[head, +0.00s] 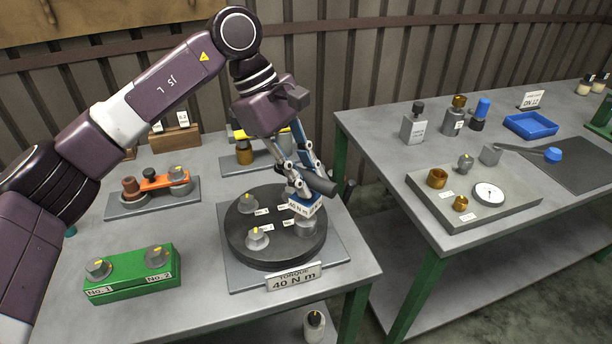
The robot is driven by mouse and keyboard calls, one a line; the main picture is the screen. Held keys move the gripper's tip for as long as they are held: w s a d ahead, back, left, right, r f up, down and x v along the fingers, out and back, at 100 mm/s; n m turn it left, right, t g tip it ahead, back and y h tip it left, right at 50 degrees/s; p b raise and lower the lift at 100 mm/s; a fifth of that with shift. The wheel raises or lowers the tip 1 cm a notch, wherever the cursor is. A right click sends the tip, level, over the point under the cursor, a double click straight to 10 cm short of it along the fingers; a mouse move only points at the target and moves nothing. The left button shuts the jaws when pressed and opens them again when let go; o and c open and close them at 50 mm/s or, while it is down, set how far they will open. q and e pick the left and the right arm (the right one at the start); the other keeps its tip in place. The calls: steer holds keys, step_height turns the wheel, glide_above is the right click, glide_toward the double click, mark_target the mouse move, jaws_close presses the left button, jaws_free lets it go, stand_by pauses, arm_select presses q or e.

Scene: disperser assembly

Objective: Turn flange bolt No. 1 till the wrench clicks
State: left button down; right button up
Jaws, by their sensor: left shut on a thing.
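The dark round flange (240,226) lies on a grey plate on the near table. A grey bolt or socket (306,226) stands at the right, below the wrench. Small number cards lie beside them, too small to read surely. My left gripper (303,178) is shut on the wrench (319,184), which has a dark handle and a blue, labelled body. The gripper hides part of the wrench and the flange's back right. My right gripper is out of view.
A "TORQUE 40 N m" sign (294,277) stands in front of the flange. A green block (133,283) with two knobs is at the front left, an orange-topped fixture (165,182) behind it. A second table (391,165) stands at the right across a gap.

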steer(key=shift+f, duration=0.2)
arm_select(q)
steer(key=shift+r, duration=0.15)
steer(key=shift+r, duration=0.15)
steer(key=shift+r+p, duration=0.65)
steer(key=shift+r, duration=0.1)
steer(key=shift+r+p, duration=0.3)
steer(key=shift+r, duration=0.15)
steer(key=shift+r+p, duration=0.65)
steer(key=shift+r, duration=0.45)
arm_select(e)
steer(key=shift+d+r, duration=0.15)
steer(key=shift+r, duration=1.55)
